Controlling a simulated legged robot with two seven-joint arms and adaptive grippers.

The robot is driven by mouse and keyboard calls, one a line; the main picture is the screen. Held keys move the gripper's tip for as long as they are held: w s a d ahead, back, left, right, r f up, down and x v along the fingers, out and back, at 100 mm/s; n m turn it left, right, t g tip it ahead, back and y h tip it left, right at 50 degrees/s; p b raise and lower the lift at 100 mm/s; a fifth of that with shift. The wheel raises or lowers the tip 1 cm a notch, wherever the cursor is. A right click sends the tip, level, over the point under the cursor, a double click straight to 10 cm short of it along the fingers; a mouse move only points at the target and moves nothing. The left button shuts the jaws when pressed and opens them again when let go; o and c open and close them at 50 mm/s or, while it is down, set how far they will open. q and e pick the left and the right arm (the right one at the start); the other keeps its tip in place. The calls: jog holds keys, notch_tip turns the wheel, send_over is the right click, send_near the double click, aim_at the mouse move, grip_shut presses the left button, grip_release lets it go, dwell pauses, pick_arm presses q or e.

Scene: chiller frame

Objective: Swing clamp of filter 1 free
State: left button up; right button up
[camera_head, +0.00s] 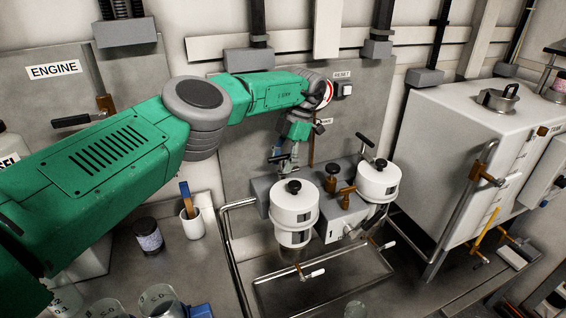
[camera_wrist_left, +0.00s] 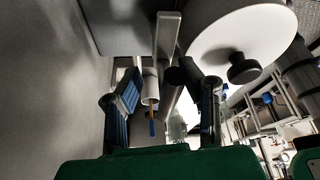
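Two white filter housings with black top knobs sit on a grey block: the left one (camera_head: 293,212) and the right one (camera_head: 377,182). A plate marked "1" (camera_head: 333,236) is between them, by the left housing. My left gripper (camera_head: 284,161) points down just behind the left housing. In the left wrist view its fingers (camera_wrist_left: 166,90) are apart. A grey clamp bar (camera_wrist_left: 167,35) with a black grip (camera_wrist_left: 181,75) reaches between them, closer to the right finger; contact is unclear. The white housing (camera_wrist_left: 240,35) is beside it. A black-gripped lever (camera_head: 365,140) stands by the right housing. My right gripper is out of view.
Brass valve handles (camera_head: 347,195) stand between the housings. A pipe rail (camera_head: 232,250) runs left of them. A white cup with a brush (camera_head: 191,222) and a dark jar (camera_head: 148,237) stand on the left bench. A large white tank (camera_head: 470,150) fills the right.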

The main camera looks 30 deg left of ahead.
pick_arm(q)
jog(key=shift+r, duration=0.2)
notch_tip(320, 180, up, 10)
jog(key=shift+w+f, duration=0.25)
jog(key=shift+d, duration=0.1)
dwell(0.4)
